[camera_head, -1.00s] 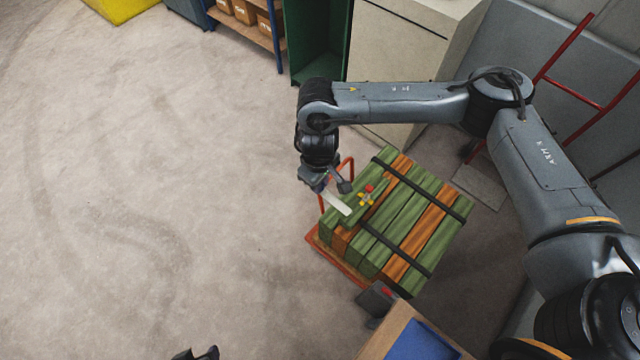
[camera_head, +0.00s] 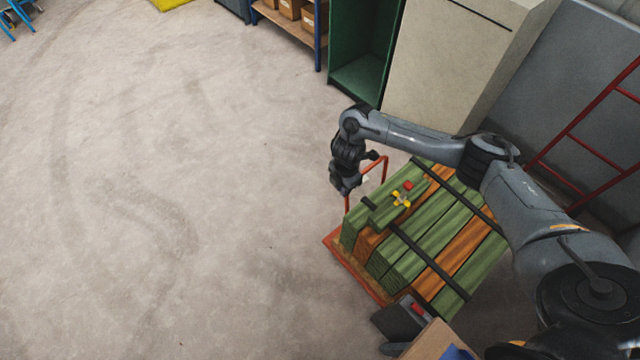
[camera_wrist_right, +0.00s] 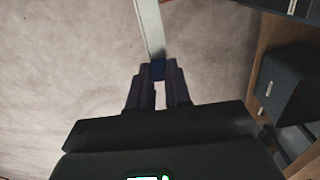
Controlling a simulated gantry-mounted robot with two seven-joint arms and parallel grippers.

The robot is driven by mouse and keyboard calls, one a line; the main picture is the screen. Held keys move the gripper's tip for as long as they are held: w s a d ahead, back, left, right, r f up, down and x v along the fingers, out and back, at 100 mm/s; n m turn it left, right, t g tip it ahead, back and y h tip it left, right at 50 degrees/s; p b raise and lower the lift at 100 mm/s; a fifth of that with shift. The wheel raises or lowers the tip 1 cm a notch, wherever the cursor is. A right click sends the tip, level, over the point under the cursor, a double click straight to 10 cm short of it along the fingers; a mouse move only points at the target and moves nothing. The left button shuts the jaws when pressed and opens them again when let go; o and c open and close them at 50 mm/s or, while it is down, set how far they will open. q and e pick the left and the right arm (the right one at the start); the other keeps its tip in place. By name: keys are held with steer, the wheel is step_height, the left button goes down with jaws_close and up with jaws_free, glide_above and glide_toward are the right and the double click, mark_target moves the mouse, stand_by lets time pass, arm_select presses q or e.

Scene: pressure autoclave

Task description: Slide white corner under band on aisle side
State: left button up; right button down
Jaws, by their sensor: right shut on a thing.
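Two black bands cross the stack: a nearer one (camera_head: 418,250) and a farther one (camera_head: 450,190). The corner is apart from the bands as far as I can see. My left gripper is not in view.
The stack sits on a red-edged cart (camera_head: 352,268) with a red handle (camera_head: 384,168). A yellow and red piece (camera_head: 402,196) lies on top. A dark box (camera_head: 399,318) stands near the front. A beige cabinet (camera_head: 450,60) is behind.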

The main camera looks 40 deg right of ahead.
steer(key=shift+n, duration=0.4)
steer(key=s+d+f+b, duration=0.2)
steer(key=d+f, duration=0.2)
steer(key=s+d+f+b, duration=0.2)
steer(key=d+f, duration=0.1)
steer(key=f, duration=0.1)
steer(key=s+d+f+b, duration=0.3)
steer(key=d+f, duration=0.1)
steer(key=f, duration=0.1)
steer(key=shift+s+d, duration=0.1)
steer(key=shift+d, duration=0.2)
steer(key=shift+f, duration=0.1)
